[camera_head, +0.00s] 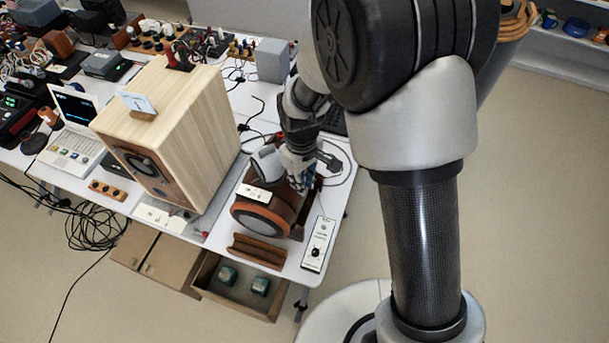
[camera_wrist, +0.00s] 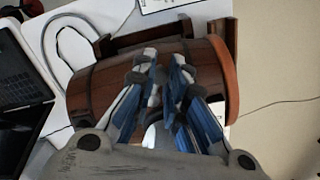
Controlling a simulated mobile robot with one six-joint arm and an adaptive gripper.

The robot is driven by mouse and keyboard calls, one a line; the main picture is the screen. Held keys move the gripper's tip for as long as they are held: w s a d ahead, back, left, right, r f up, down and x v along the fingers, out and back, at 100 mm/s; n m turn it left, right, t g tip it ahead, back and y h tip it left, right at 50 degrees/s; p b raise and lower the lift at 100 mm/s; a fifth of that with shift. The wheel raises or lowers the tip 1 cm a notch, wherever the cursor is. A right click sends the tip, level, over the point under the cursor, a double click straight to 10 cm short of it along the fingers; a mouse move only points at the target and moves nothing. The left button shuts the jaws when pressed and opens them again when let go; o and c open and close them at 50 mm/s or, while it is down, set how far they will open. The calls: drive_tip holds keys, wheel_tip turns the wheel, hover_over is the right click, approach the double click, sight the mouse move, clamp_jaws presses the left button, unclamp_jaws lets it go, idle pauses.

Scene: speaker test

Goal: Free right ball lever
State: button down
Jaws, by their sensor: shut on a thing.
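A round, barrel-shaped wooden speaker (camera_head: 262,217) with an orange-brown rim lies on its side near the right end of the white table. It also fills the middle of the wrist view (camera_wrist: 95,90). My gripper (camera_head: 303,182) is low over the right back side of this speaker. In the wrist view my gripper's blue-padded fingers (camera_wrist: 164,66) reach over the dark wood with a narrow gap between their tips. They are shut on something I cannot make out. I cannot clearly pick out a ball lever in either view; the fingers and arm hide that area.
A large wooden box speaker (camera_head: 190,120) stands to the left. A white panel with a black knob (camera_head: 318,245) lies at the table's right edge. Brown wooden bars (camera_head: 258,252) lie in front. A laptop (camera_head: 72,125) and cables are further left.

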drive_tip(key=m, duration=0.1)
drive_tip(key=a+m, duration=0.1)
drive_tip(key=m, duration=0.1)
drive_tip(key=shift+s+a+m, duration=0.15)
drive_tip(key=shift+s+m, duration=0.15)
drive_tip(key=shift+s, duration=0.05)
drive_tip(key=shift+s+a+m, duration=0.1)
drive_tip(key=shift+a+m, duration=0.2)
drive_tip(key=shift+m, duration=0.55)
drive_tip(key=shift+s+a+m, duration=0.1)
drive_tip(key=shift+a+m, duration=0.2)
drive_tip(key=shift+m, duration=0.55)
drive_tip(key=c, duration=1.6)
unclamp_jaws()
drive_tip(key=shift+o, duration=0.2)
